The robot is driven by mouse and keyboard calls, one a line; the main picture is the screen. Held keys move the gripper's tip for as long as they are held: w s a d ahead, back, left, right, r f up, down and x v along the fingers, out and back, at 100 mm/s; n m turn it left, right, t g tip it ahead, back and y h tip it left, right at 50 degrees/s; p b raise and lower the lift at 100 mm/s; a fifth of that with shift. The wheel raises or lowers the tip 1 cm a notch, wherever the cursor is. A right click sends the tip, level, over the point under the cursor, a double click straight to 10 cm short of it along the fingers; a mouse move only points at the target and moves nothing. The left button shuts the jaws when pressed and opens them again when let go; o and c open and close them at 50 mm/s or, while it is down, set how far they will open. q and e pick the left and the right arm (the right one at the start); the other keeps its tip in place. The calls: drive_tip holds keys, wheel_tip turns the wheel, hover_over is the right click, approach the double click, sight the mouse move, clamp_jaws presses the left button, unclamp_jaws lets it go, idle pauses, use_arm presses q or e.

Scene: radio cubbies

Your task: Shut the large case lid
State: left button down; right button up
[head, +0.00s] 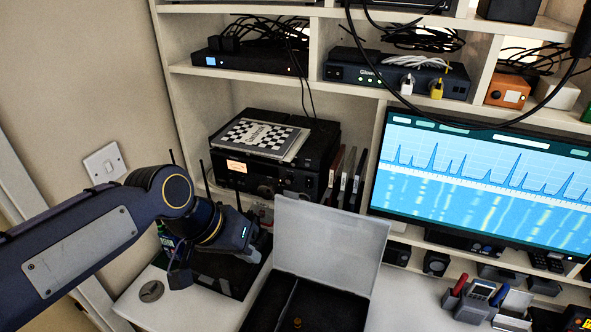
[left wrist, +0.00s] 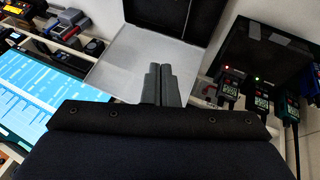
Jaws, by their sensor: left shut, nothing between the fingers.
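The large case (head: 335,308) stands open on the white desk at the bottom centre of the head view. Its inside is dark, with a divider. Its pale grey lid (head: 325,245) stands raised at the back; the lid also shows as a pale panel in the left wrist view (left wrist: 120,65). My left gripper (head: 250,248) is left of the lid in the head view. In the left wrist view its two fingers (left wrist: 161,70) are together and empty, overlapping the lid's edge in the picture; I cannot tell whether they touch it. My right gripper is not in view.
A dark charger tray (head: 228,278) with handheld radios (left wrist: 262,100) is beside the lid, under my left arm. A monitor (head: 480,165) stands to the right. A radio stack (head: 275,160) is behind. A pen and calculator holder (head: 475,300) sits at right.

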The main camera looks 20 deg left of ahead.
use_arm(q)
drive_tip(key=w+a+r+g+y+p, duration=0.1)
drive_tip(key=w+r+y+p, duration=0.2)
drive_tip(key=w, duration=1)
drive_tip(key=w+a+r+g+y+p, duration=0.15)
drive_tip(key=w+r, duration=0.25)
drive_tip(key=w, duration=0.9)
wheel_tip(320, 180, down, 9)
drive_tip(key=s+p, duration=0.2)
drive_tip(key=shift+r+m+h, duration=0.2)
drive_tip(key=shift+m+h, duration=0.15)
drive_tip(key=shift+m, duration=0.05)
drive_tip(key=shift+s, duration=0.15)
